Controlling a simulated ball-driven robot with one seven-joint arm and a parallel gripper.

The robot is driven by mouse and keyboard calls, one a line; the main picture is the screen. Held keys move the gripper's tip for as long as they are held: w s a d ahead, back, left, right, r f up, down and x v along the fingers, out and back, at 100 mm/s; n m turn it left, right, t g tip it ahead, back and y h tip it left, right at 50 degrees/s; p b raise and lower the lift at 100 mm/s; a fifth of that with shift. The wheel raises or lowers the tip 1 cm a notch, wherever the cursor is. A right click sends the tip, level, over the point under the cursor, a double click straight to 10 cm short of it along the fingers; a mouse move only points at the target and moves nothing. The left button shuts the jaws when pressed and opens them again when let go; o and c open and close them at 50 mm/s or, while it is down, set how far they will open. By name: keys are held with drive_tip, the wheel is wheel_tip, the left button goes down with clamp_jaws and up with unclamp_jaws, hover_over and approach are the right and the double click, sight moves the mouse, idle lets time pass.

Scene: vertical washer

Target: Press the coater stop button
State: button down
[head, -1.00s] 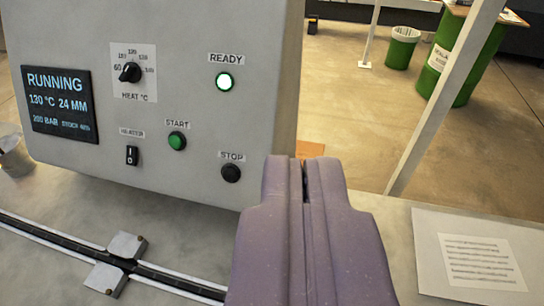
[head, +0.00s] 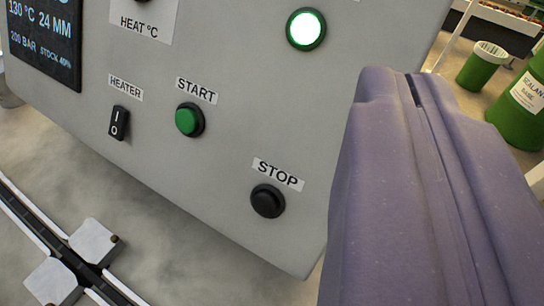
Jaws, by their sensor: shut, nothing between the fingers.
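The stop button (head: 268,201) is a round black button under a STOP label (head: 278,174), low on the right side of the grey control panel (head: 240,120). My purple gripper (head: 408,82) is shut and empty. It fills the right side of the view, to the right of the stop button, and hides the panel's right edge. I cannot tell how far its tips are from the panel face.
A green start button (head: 188,120) and a black heater switch (head: 119,123) sit left of the stop button. A green ready lamp (head: 306,29) is lit above. A screen (head: 45,38) is at upper left. A rail with metal blocks (head: 95,242) lies below. Green bins (head: 482,66) stand behind.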

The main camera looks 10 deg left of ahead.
drive_tip(key=n+h+p, duration=0.2)
drive_tip(key=p, duration=0.2)
hover_over(265, 204)
drive_tip(key=s, duration=0.5)
wheel_tip(265, 204, down, 9)
drive_tip(key=s+a+f+n+t+p, duration=0.2)
drive_tip(key=s+f+n+t+p, duration=0.3)
drive_tip(key=s+f+n, duration=0.1)
drive_tip(key=shift+s+a+f+n, duration=0.25)
drive_tip(key=shift+s+n, duration=0.15)
drive_tip(key=shift+s, duration=0.25)
drive_tip(key=shift+w, duration=0.1)
drive_tip(key=w+d+f+b, duration=0.1)
drive_tip(key=w+f+b, duration=0.2)
drive_tip(key=w, duration=0.4)
drive_tip(key=shift+w+d+f, duration=0.25)
drive_tip(key=shift+w+f, duration=0.1)
drive_tip(key=shift+f, duration=0.1)
